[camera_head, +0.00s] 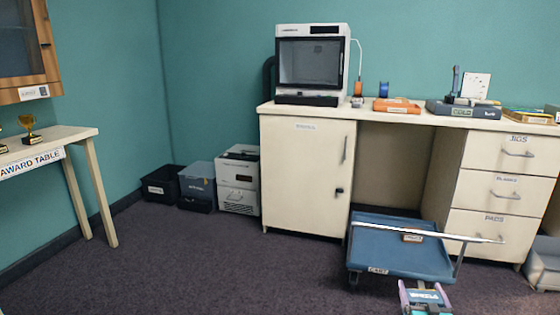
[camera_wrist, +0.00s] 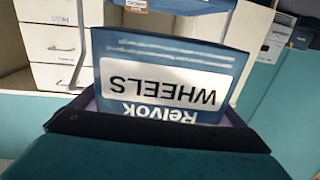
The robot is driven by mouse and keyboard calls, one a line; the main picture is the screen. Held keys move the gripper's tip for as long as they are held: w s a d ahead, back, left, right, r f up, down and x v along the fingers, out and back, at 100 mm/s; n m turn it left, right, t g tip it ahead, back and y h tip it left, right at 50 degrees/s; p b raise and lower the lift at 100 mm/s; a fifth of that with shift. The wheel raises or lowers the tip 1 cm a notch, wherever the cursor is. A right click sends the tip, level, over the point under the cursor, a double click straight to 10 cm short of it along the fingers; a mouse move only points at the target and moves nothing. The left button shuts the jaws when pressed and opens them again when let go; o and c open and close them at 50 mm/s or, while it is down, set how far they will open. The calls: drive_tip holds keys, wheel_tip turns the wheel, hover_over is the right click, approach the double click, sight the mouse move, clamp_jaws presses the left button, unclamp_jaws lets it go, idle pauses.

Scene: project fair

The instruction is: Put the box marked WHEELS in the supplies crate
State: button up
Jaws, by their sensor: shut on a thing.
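The blue box marked WHEELS (camera_wrist: 165,52) fills the middle of the wrist view, its white label upside down. My gripper (camera_wrist: 160,112) is shut on it. In the head view, my gripper (camera_head: 425,294) is low at the bottom right, in front of the blue cart, with the box (camera_head: 424,299) between its fingers. A black open crate (camera_head: 163,186) stands on the floor at the back left by the wall. Its label is too small to read, so I cannot tell whether it is the supplies crate.
A grey bin (camera_head: 197,184) and a white drawer unit (camera_head: 239,181) stand right of the black crate. The award table (camera_head: 45,150) stands at left. The carpet between is clear.

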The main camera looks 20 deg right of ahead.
drive_tip(key=w+a+r+n+t+y, duration=0.1)
drive_tip(key=w+a+r+n+y, duration=0.25)
drive_tip(key=w+a+r, duration=0.5)
drive_tip(key=w+a+r+n+y, duration=0.25)
drive_tip(key=w+a+y, duration=0.25)
drive_tip(key=a, duration=0.7)
drive_tip(key=w+a+r+n+t+y, duration=0.15)
drive_tip(key=w+a+r+y, duration=0.25)
drive_tip(key=w+a+r, duration=0.5)
drive_tip(key=s+a+r+n+g+y, duration=0.1)
drive_tip(key=a+r+n+g+y, duration=0.2)
drive_tip(key=a, duration=0.7)
drive_tip(key=s+a+n+g+y, duration=0.1)
drive_tip(key=s+a+n+y, duration=0.2)
drive_tip(key=a, duration=0.7)
drive_tip(key=s+a+f+n+g+y, duration=0.2)
drive_tip(key=s+a+n+g+y, duration=0.25)
drive_tip(key=a, duration=0.25)
wheel_tip(320, 180, up, 24)
drive_tip(key=m+t+p, duration=0.1)
drive_tip(key=p, duration=3.1)
drive_tip(key=shift+d+y, duration=0.25)
drive_tip(key=shift+y, duration=0.05)
drive_tip(key=shift+a+r, duration=0.1)
